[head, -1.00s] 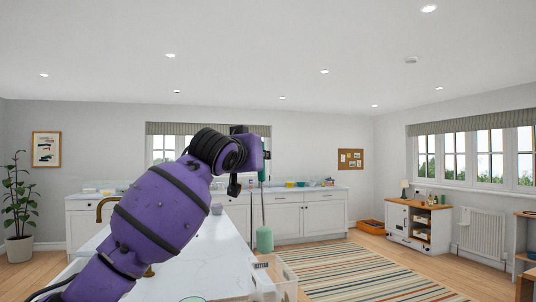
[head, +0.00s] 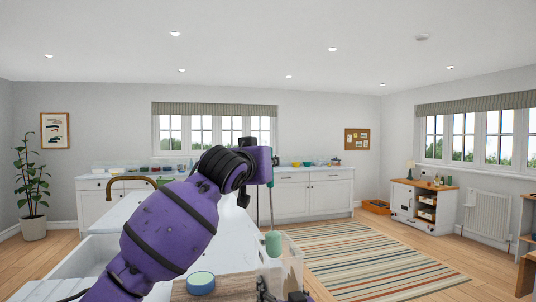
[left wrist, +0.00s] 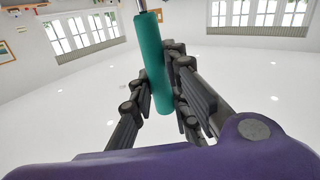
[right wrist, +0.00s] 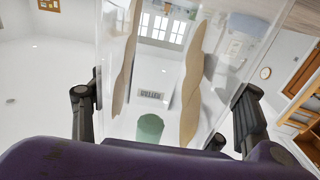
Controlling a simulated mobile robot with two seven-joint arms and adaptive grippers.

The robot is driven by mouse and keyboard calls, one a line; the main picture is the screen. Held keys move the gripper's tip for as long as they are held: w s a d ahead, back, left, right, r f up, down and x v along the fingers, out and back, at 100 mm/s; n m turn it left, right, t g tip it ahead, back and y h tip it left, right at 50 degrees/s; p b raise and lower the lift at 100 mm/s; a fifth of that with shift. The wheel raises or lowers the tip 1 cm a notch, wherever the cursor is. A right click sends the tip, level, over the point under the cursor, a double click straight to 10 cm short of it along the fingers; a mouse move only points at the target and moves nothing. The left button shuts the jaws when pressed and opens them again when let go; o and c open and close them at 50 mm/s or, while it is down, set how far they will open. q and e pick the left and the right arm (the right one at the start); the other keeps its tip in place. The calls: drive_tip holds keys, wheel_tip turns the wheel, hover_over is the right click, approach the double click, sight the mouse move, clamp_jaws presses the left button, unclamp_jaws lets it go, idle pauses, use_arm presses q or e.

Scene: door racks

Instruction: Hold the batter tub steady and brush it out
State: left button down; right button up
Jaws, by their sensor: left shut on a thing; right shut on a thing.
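The clear batter tub (head: 292,262) is at the lower middle of the head view. The right wrist view shows its printed label (right wrist: 150,95) and tan batter streaks (right wrist: 192,100) on its walls. My right gripper (head: 282,294) is shut on the tub, its fingers on either side in the right wrist view (right wrist: 165,100). The brush's thin shaft hangs down to a pale green head (head: 273,244) at the tub's mouth, seen through the tub wall (right wrist: 150,128).
A round teal-topped pot (head: 201,283) stands on a wooden board (head: 232,284) beside the tub. A white sink (head: 88,258) with a brass tap (head: 130,181) is to the left. A striped rug (head: 360,262) covers open floor to the right.

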sight(272, 215)
use_arm(q)
drive_tip(key=shift+s+d+f, duration=0.15)
drive_tip(key=shift+f, duration=2.2)
drive_tip(key=shift+s+d+f, duration=0.1)
drive_tip(key=shift+f, duration=2.2)
drive_tip(key=shift+s+d+f, duration=0.15)
drive_tip(key=shift+f, duration=2.2)
drive_tip(key=s, duration=0.1)
drive_tip(key=s+d, duration=0.1)
drive_tip(key=shift+s, duration=0.4)
drive_tip(key=shift+a+f, duration=0.1)
drive_tip(key=shift+a, duration=0.15)
drive_tip(key=shift+s+a, duration=0.3)
drive_tip(key=shift+a, duration=0.4)
drive_tip(key=shift+r, duration=4.65)
wheel_tip(272, 215, down, 9)
